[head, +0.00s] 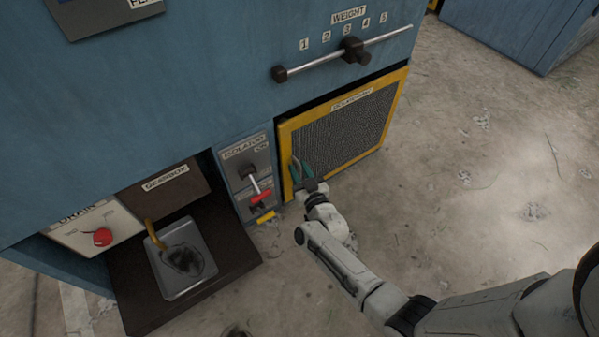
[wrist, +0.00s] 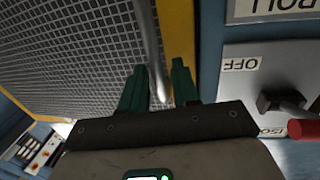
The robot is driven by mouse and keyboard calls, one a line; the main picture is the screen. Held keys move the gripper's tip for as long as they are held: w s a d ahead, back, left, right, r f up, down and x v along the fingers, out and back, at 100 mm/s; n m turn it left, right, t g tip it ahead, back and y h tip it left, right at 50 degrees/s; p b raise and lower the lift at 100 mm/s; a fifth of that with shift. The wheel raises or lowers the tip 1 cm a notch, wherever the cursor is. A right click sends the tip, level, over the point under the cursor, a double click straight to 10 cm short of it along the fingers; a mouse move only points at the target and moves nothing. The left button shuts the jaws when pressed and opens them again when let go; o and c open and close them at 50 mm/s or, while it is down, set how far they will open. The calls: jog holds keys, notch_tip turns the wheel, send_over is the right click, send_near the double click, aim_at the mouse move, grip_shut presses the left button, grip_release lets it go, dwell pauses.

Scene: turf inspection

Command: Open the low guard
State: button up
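The low guard is a grey mesh panel in a yellow frame (head: 396,100), low on the blue machine. It also shows in the wrist view (wrist: 75,50). It looks shut, with a dark strip along its top edge. A pale metal bar handle (wrist: 152,45) stands near the frame's side. My gripper (head: 301,172) is at the guard's lower left. In the wrist view its green fingers (wrist: 159,80) are apart, one on each side of the handle's end. Contact cannot be told.
The isolator panel (head: 236,160) with its red-tipped lever (head: 260,195) is close on the guard's left. A weight bar (head: 318,66) runs above the guard. A gearbox bay with a metal tray (head: 190,285) is at lower left. The concrete floor (head: 480,190) at right is clear.

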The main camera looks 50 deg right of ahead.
jog(key=shift+w, duration=0.1)
jog(key=shift+c, duration=0.3)
grip_shut()
